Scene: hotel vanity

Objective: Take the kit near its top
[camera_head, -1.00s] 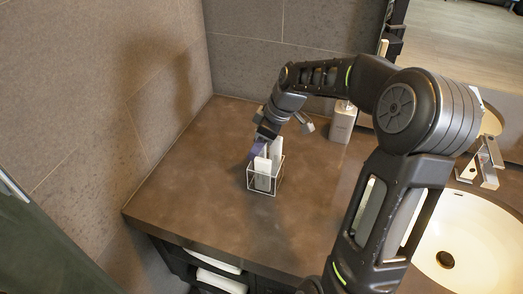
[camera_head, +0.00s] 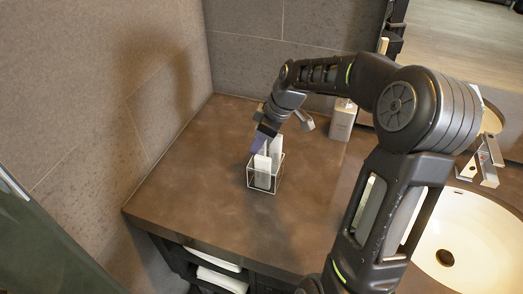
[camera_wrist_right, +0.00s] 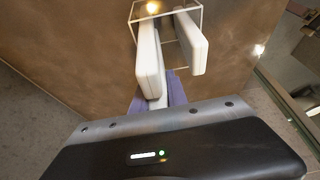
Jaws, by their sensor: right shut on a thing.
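The kit (camera_head: 262,164) is a slim white box standing upright in a small clear holder with white edges (camera_head: 263,192) on the brown counter. In the right wrist view, the kit (camera_wrist_right: 149,62) runs from between my purple fingertips toward the holder (camera_wrist_right: 133,22). My right gripper (camera_head: 259,145) comes down from above and is shut on the kit near its top. A second white box (camera_wrist_right: 190,45) stands beside it, apart from the fingers. Whether the kit's lower end touches the holder's floor is hidden. My left gripper is out of view.
A white dispenser bottle (camera_head: 342,120) stands behind, to the right of my gripper. A sink (camera_head: 470,235) with a metal faucet (camera_head: 488,160) is at the right. The counter (camera_head: 190,190) left of the holder is clear up to the wall.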

